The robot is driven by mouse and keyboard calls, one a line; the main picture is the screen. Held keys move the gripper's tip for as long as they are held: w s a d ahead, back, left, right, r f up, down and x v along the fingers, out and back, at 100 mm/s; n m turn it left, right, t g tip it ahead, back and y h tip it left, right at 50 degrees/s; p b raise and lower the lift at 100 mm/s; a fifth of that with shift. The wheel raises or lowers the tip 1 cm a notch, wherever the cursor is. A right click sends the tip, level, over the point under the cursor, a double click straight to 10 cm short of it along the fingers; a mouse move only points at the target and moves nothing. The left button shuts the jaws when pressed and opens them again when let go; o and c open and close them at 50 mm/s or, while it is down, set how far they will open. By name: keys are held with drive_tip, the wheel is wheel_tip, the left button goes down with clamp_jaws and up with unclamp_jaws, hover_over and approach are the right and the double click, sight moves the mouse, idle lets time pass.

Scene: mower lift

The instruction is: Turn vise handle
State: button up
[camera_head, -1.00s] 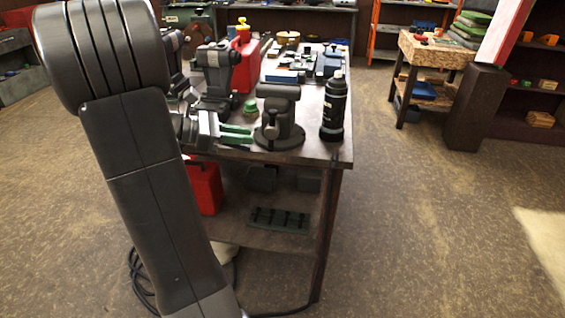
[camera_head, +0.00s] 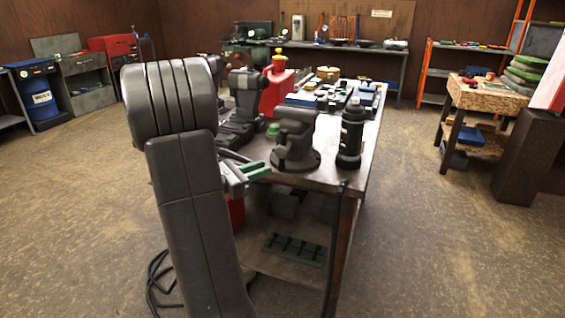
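The dark grey vise (camera_head: 295,142) stands upright on the near end of the workbench (camera_head: 325,178), left of a black bottle. Its handle is small and dark against the vise body, and I cannot make it out clearly. My gripper (camera_head: 259,170), with green fingertips, is at the bench's near edge, left of and nearer than the vise. Its two fingers show a gap with nothing between them. The fingertips look apart from the vise. My arm hides part of the bench's left side.
The black bottle (camera_head: 351,138) stands close to the vise's right. A red can (camera_head: 277,92) and several tools crowd the bench behind. A green tray (camera_head: 294,249) lies on the lower shelf. A wooden side table (camera_head: 490,97) stands at the right. The floor between is clear.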

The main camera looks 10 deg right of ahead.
sight(282, 166)
drive_tip(key=x, duration=0.7)
drive_tip(key=shift+w+d, duration=0.1)
drive_tip(key=shift+d, duration=0.2)
drive_tip(key=shift+c, duration=0.4)
clamp_jaws()
